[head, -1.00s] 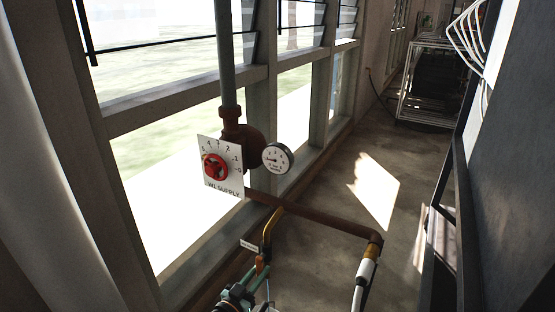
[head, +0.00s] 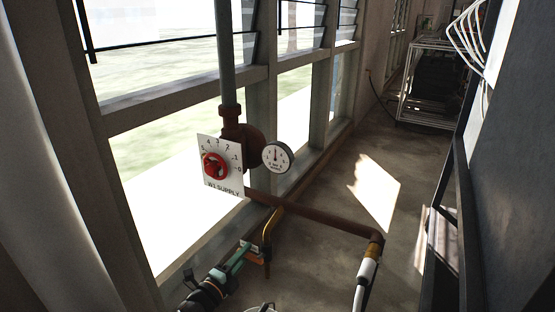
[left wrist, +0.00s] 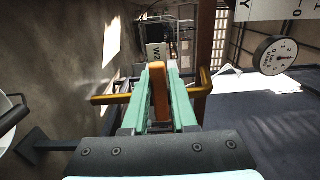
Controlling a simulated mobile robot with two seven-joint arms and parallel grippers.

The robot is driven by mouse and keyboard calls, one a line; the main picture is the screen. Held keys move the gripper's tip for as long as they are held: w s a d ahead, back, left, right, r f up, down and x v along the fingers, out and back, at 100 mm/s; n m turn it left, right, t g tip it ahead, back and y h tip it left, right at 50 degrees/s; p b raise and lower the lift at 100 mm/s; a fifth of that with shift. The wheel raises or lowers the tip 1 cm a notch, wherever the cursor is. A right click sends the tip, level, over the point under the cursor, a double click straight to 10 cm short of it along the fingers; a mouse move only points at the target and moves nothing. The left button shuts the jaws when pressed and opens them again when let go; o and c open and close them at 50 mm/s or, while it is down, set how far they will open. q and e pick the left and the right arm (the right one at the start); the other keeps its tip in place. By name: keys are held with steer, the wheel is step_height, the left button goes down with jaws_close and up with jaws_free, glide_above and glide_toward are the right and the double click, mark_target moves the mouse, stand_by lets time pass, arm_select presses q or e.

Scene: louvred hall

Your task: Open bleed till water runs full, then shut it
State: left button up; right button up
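The bleed is a bent brass pipe (head: 270,230) under the rusty supply pipe, with its spout pointing down. Its orange lever (left wrist: 160,90) stands between the teal fingers of my left gripper (head: 245,254), which look closed on it. In the head view the orange lever (head: 254,261) lies sideways beside the pipe. A round gauge (head: 277,157) has its needle pointing about straight up. No water stream can be made out below the spout in the head view. My right gripper is not in view.
A red knob (head: 214,165) sits on a white W1 SUPPLY plate (head: 222,186). A rusty pipe (head: 320,217) runs right to a white-sleeved pipe (head: 366,272). A pale rim (head: 262,308) shows at the bottom edge. Windows line the left; a white rack (head: 402,105) stands far back.

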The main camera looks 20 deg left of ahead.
arm_select(q)
steer(key=o, duration=0.5)
steer(key=s, duration=0.2)
steer(key=s+p, duration=0.1)
steer(key=s, duration=0.1)
steer(key=s+p, duration=0.1)
steer(key=s, duration=0.2)
steer(key=shift+a+f, duration=0.1)
steer(key=shift+a, duration=0.15)
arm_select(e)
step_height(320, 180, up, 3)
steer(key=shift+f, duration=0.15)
arm_select(q)
steer(key=s, duration=0.2)
steer(key=s+p, duration=0.1)
steer(key=s, duration=0.2)
steer(key=s+p, duration=0.1)
steer(key=s, duration=0.1)
steer(key=shift+s+a, duration=0.25)
steer(key=shift+a, duration=0.05)
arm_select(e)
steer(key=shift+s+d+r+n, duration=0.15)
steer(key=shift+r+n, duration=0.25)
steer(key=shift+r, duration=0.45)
